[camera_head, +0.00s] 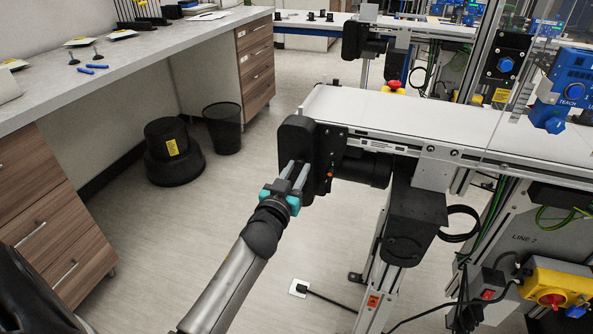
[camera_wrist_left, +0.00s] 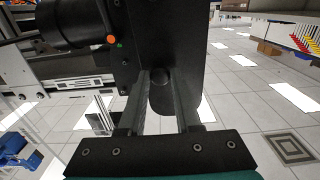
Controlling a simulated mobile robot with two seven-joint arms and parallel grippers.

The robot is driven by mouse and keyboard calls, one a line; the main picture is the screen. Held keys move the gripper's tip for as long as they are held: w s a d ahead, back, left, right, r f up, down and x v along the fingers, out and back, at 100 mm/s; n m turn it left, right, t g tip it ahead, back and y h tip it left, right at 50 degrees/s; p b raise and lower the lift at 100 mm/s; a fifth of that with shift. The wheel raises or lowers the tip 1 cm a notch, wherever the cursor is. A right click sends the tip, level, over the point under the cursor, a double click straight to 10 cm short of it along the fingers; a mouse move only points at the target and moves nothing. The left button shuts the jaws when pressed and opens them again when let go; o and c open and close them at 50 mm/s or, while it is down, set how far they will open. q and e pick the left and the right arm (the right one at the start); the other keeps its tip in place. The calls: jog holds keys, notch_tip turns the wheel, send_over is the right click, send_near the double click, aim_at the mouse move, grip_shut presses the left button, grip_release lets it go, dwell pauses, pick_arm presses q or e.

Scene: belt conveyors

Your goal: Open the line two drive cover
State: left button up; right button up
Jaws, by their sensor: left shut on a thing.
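The line two drive cover (camera_head: 296,136) is a black, rounded housing at the near left end of the line two conveyor, beside a black plate and the motor. My left gripper (camera_head: 298,168) reaches it from below in the head view, with its two grey fingers at the cover. In the left wrist view, the fingers (camera_wrist_left: 161,82) close on a small dark round knob (camera_wrist_left: 160,76) on the black cover (camera_wrist_left: 188,50). The fingertips partly hide the knob. I cannot tell whether the cover stands slightly ajar. My right gripper is not in view.
The conveyor belt (camera_head: 400,112) runs right from the cover. A black motor (camera_head: 362,168) and a support leg (camera_head: 378,255) stand close by. A yellow switch box (camera_head: 556,287) is at lower right. A workbench (camera_head: 140,45) and black bin (camera_head: 223,128) stand left, with open floor between.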

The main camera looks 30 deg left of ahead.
pick_arm(q)
grip_shut()
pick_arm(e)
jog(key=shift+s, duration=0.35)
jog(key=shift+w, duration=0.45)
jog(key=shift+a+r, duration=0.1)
